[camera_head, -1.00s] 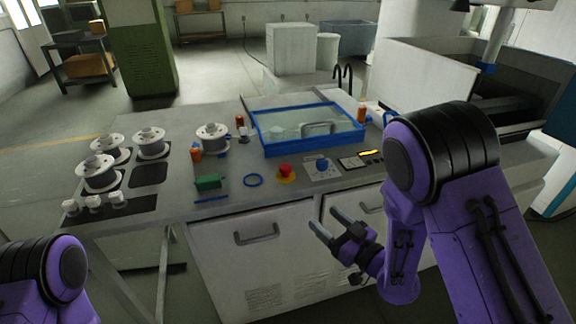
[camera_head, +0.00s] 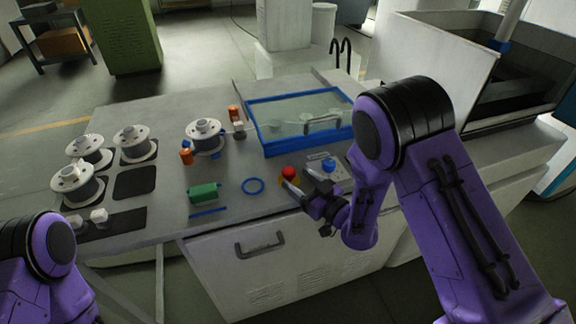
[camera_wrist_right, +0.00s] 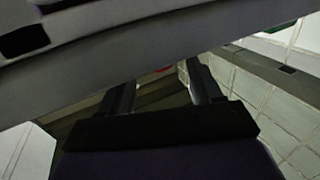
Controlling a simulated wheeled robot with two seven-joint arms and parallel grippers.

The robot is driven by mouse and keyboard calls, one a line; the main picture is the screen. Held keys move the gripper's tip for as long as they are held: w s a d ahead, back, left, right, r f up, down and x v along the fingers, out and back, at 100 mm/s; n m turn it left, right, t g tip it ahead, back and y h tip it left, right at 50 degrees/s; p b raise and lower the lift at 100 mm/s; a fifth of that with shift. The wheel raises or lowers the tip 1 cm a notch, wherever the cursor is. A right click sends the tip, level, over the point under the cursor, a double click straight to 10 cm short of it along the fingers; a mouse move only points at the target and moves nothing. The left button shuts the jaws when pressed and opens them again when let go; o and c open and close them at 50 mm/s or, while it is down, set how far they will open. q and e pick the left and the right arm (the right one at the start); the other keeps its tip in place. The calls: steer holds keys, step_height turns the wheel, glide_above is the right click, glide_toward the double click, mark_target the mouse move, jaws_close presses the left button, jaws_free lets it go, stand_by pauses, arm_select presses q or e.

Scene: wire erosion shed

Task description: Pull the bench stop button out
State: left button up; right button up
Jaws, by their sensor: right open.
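A blue knob (camera_head: 328,165) on a pale plate stands just right of the button. A blue-framed tray (camera_head: 262,140) is behind. A drawer handle (camera_head: 258,246) is on the front below.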

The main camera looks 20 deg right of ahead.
mark_target(291, 172)
steer(key=p+x, duration=0.1)
steer(key=x, duration=0.3)
steer(key=shift+w+a+f, duration=0.1)
steer(key=shift+w, duration=0.35)
jaws_close()
steer(key=shift+r, duration=0.6)
jaws_free()
steer(key=shift+s, duration=0.1)
steer(key=shift+s+f, duration=0.1)
steer(key=shift+s, duration=0.2)
steer(key=b+v, duration=0.4)
steer(key=v, duration=0.6)
